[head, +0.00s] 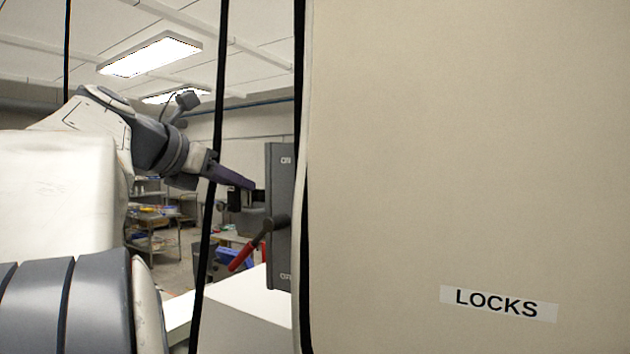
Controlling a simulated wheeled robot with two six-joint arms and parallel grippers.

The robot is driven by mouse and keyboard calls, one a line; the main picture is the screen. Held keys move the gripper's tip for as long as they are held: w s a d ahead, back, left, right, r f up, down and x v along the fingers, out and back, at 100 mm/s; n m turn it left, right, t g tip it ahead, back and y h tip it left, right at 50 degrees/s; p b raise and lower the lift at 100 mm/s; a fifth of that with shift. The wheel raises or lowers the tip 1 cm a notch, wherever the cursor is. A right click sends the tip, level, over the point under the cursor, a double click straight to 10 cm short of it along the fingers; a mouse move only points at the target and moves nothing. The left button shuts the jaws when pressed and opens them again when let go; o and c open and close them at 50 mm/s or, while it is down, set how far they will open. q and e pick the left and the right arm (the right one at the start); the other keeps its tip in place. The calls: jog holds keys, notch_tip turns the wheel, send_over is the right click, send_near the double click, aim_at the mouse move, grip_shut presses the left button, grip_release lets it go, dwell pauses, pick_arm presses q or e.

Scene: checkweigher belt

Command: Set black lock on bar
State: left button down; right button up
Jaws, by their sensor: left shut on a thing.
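My left gripper (248,184) comes in from the left, its dark purple finger pointing right toward a grey switch box (281,230). It is shut on a small black thing (257,198), which I take to be the black lock; its shape is too small and dark to make out. The grey box has ON labels at its top and bottom. A lever with a red handle (243,256) sticks out from it, down and to the left. I cannot make out the bar for sure. My right gripper is not in view.
A large beige panel (430,150) labelled LOCKS (497,303) fills the right half, close up, and hides what is behind it. A thin black post (213,150) stands left of the box. A white surface (245,310) lies below. Shelves (155,225) stand farther back.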

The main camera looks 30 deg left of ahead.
pick_arm(q)
jog(key=shift+f+b, duration=0.85)
jog(key=shift+f, duration=0.3)
jog(key=c, duration=0.6)
grip_release()
jog(key=b+v, duration=0.1)
jog(key=v, duration=0.9)
jog(key=shift+s, duration=0.25)
jog(key=shift+s, duration=0.1)
